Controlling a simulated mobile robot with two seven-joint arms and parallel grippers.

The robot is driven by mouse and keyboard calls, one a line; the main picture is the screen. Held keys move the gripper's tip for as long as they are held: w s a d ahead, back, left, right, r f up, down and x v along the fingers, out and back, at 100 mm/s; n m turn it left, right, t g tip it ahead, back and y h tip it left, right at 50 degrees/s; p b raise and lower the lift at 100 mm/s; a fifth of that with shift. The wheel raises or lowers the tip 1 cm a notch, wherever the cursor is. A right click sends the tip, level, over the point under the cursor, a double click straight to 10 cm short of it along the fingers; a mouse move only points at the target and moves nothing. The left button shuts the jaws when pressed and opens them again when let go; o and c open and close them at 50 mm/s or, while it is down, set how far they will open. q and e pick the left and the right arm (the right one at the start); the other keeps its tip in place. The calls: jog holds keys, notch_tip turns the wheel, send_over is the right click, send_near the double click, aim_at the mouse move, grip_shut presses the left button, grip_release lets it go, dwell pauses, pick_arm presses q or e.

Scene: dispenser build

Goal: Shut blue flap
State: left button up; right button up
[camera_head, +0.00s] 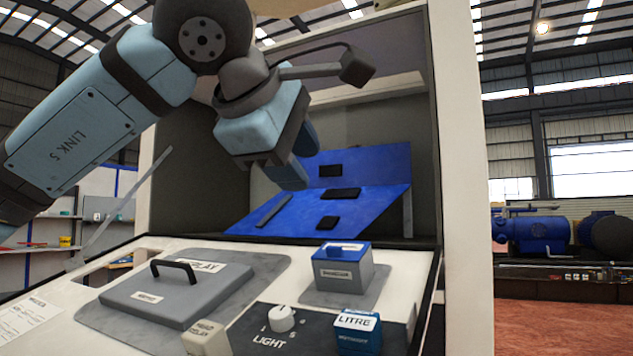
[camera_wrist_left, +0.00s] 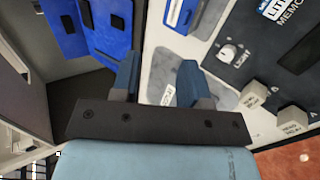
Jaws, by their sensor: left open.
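A blue flap (camera_head: 365,204) sits inside the open dispenser bay, slanting forward and down from a blue back panel (camera_head: 392,160). Dark blocks are fixed on both. The blue parts also show at the upper left of the left wrist view, as the flap (camera_wrist_left: 108,40) and the panel (camera_wrist_left: 60,18); I cannot tell there which is which for certain. My left gripper (camera_head: 303,158) hangs in front of the bay, above the flap's left part, and hides some of it. Its two blue fingers (camera_wrist_left: 157,80) are apart with nothing between them. My right gripper is out of view.
Below the bay is a white counter with a grey handled lid (camera_head: 165,297), a grey box with a blue top (camera_head: 343,272), a light knob (camera_head: 281,318) and a blue litre block (camera_head: 357,334). The bay's side walls stand close on both sides.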

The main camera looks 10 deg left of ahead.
pick_arm(q)
jog(key=shift+v, duration=1.45)
